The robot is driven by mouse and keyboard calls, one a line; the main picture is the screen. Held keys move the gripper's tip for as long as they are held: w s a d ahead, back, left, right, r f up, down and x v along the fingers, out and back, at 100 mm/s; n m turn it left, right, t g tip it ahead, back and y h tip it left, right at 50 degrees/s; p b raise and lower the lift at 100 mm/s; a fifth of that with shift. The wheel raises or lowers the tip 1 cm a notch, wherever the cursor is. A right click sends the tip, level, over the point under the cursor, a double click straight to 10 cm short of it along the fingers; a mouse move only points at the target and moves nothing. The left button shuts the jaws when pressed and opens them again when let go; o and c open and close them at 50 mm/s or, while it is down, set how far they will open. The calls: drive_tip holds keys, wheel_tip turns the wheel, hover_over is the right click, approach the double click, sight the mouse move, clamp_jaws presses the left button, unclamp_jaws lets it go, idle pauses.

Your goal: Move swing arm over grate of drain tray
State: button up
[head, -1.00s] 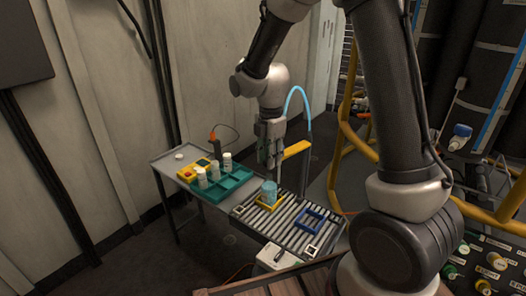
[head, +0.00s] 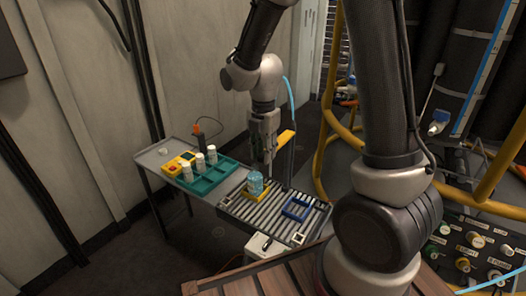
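The grey slatted grate of the drain tray (head: 279,214) lies at the right end of the low bench. A yellow bar (head: 286,138), which looks like the swing arm, shows behind my gripper, with a light blue hose (head: 291,98) rising beside it. My gripper (head: 266,169) points down between the bar and the grate, just right of and behind a blue jar (head: 256,184). Its fingers look close together, but their opening is too small to read. It partly hides the bar, so contact cannot be told.
The jar stands in a yellow square frame (head: 250,198). A blue frame (head: 297,208) lies on the grate's right part. A teal tray (head: 195,187) with several white bottles sits left. Yellow pipes (head: 322,150) rise at right. A wooden slatted surface (head: 262,283) is in front.

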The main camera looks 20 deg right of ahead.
drive_tip(key=shift+o, duration=0.7)
wheel_tip(320, 180, up, 12)
idle(0.4)
